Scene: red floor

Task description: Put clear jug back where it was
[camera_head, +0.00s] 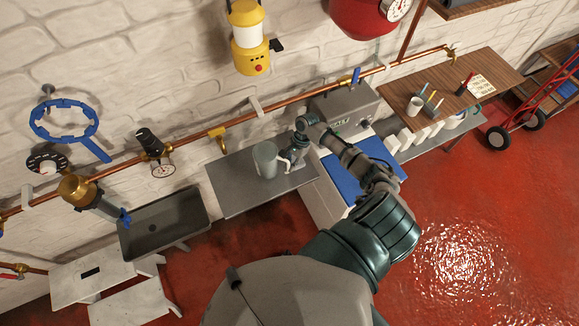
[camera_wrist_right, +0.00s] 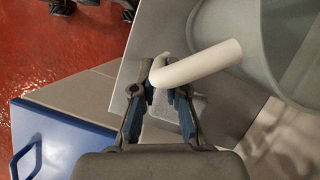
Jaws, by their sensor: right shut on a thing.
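The clear jug (camera_head: 264,160) is a pale grey-green, see-through vessel with a white handle. It is upright over the grey metal table (camera_head: 232,190); I cannot tell whether its base touches the top. My right gripper (camera_head: 290,158) is at the jug's right side, at the handle. In the right wrist view, the gripper (camera_wrist_right: 160,92) is shut on the white handle of the clear jug (camera_wrist_right: 292,45), with a finger on each side of the handle's end. My left gripper is not in view.
A sink (camera_head: 165,226) stands left of the table. A blue-lidded box (camera_head: 345,180) and a grey metal unit (camera_head: 345,110) are to the right. A copper pipe (camera_head: 305,88) runs along the brick wall behind. Open red floor (camera_head: 460,230) lies at right.

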